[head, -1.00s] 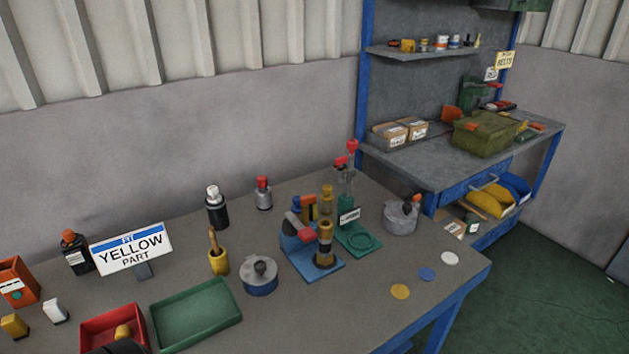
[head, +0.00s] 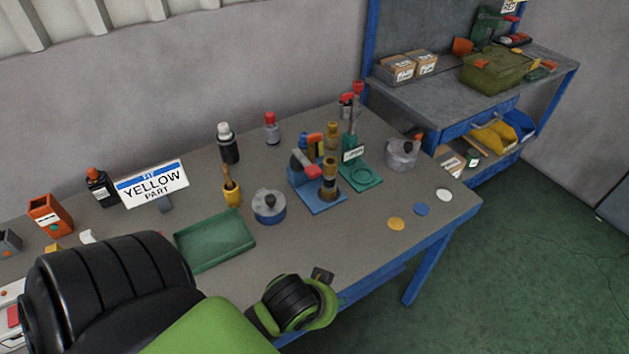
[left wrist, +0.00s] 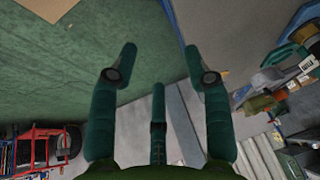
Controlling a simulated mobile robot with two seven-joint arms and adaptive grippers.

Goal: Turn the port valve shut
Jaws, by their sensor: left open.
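A blue base plate (head: 322,203) on the bench carries a blue fixture with a red-ended lever and an upright brass fitting (head: 329,180). Behind it, a green base plate (head: 366,178) carries a post with a small white label (head: 353,153) and a red top. I cannot read the label surely or tell which is the port valve. My left gripper (left wrist: 159,52) is open and empty in the left wrist view, its dark green fingers apart over the floor. In the head view my left arm comes in low, in front of the bench; its fingers do not show.
A YELLOW PART sign (head: 152,184) is behind. Flat discs (head: 421,209) lie near the front right edge. A blue workbench (head: 450,150) stands behind right.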

